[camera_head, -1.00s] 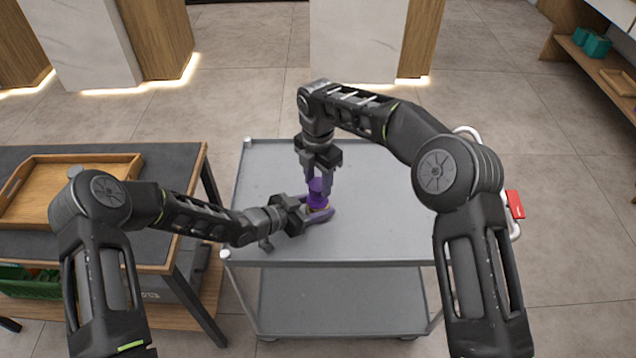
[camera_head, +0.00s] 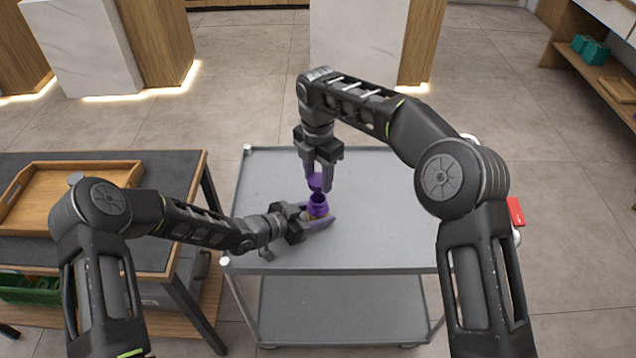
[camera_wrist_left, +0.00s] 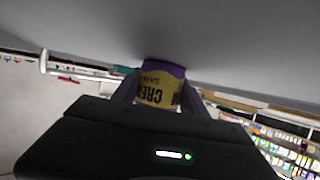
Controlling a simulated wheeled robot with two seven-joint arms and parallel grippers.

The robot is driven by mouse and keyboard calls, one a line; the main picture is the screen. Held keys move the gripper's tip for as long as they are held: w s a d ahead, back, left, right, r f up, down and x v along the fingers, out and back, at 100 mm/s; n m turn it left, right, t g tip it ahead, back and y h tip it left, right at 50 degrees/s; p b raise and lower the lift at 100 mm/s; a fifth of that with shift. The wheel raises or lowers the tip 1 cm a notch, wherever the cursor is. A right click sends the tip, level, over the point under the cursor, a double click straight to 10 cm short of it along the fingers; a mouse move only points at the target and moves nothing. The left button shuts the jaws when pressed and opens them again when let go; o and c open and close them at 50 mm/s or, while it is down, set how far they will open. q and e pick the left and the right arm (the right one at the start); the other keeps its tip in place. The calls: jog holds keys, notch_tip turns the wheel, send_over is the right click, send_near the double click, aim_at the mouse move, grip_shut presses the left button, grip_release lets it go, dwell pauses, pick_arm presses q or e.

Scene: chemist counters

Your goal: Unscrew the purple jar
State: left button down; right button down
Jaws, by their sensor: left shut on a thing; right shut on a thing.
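The purple jar (camera_head: 317,205) stands on the grey cart, its dark open mouth showing at the top. My left gripper (camera_head: 318,222) comes from the left and is shut around the jar's body. In the left wrist view the jar (camera_wrist_left: 160,88) shows a yellow label with dark letters, between the two fingers. The purple lid (camera_head: 316,182) is off the jar, just above its mouth. My right gripper (camera_head: 320,181) points down from above and is shut on the lid.
The grey cart top (camera_head: 390,210) is otherwise clear, with a lower shelf beneath. A wooden tray (camera_head: 80,167) lies on the dark table at left, and a green crate (camera_head: 30,292) sits below it. A red item (camera_head: 515,211) hangs by the cart's right handle.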

pick_arm(q)
jog(key=c, duration=0.5)
grip_release()
notch_tip(320, 180, up, 5)
jog(key=b, duration=0.1)
send_over(284, 241)
jog(key=shift+f, duration=0.2)
